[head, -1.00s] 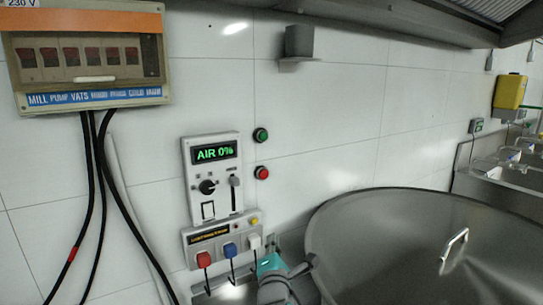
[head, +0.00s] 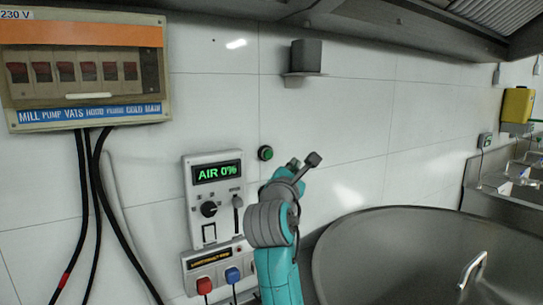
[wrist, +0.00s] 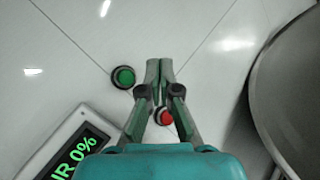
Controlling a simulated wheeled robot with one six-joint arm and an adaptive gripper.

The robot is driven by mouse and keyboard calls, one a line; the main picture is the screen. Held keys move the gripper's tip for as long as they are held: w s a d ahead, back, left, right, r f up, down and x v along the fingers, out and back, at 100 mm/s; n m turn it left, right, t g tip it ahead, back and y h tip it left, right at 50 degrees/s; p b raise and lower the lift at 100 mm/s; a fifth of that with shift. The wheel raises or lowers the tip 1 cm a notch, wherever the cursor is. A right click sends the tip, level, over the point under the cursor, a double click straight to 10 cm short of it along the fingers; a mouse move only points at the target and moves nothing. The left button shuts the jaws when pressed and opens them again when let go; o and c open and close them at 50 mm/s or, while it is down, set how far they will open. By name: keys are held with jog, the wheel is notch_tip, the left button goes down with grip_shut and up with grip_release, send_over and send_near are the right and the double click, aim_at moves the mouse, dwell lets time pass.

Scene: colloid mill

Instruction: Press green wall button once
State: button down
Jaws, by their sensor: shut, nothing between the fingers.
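The green button (head: 265,153) is on the white tiled wall, just above and right of the AIR 0% panel. It also shows in the wrist view (wrist: 123,77), left of the fingertips and clear of them. My gripper (head: 294,163) is to the right of the green button in the head view. In the wrist view my gripper (wrist: 158,66) has its fingertips together with nothing held. A red button (wrist: 164,116) shows between the finger links in the wrist view; my arm hides it in the head view.
The AIR 0% control panel (head: 214,202) is on the wall at left, with red and blue plugs below it. A breaker box (head: 85,75) with hanging cables is farther left. A large steel vat (head: 400,255) fills the lower right. A small grey box (head: 306,56) is above.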

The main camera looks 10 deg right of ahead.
aim_at(271, 157)
jog(key=shift+w, duration=0.1)
jog(key=w+a, duration=0.2)
jog(key=w, duration=0.6)
jog(key=shift+a, duration=0.4)
jog(key=shift+w, duration=0.15)
dwell(1.3)
jog(key=shift+w+a, duration=0.15)
jog(key=shift+w, duration=0.2)
jog(key=shift+w+a, duration=0.15)
jog(key=shift+w, duration=0.25)
dwell(0.8)
jog(key=shift+s, duration=0.1)
jog(key=shift+s+d, duration=0.3)
jog(key=shift+s, duration=0.4)
jog(key=shift+s+d, duration=0.25)
jog(key=shift+s, duration=0.55)
jog(key=shift+s+d, duration=0.25)
jog(key=shift+s, duration=0.55)
jog(key=shift+s+d, duration=0.25)
jog(key=shift+s, duration=0.55)
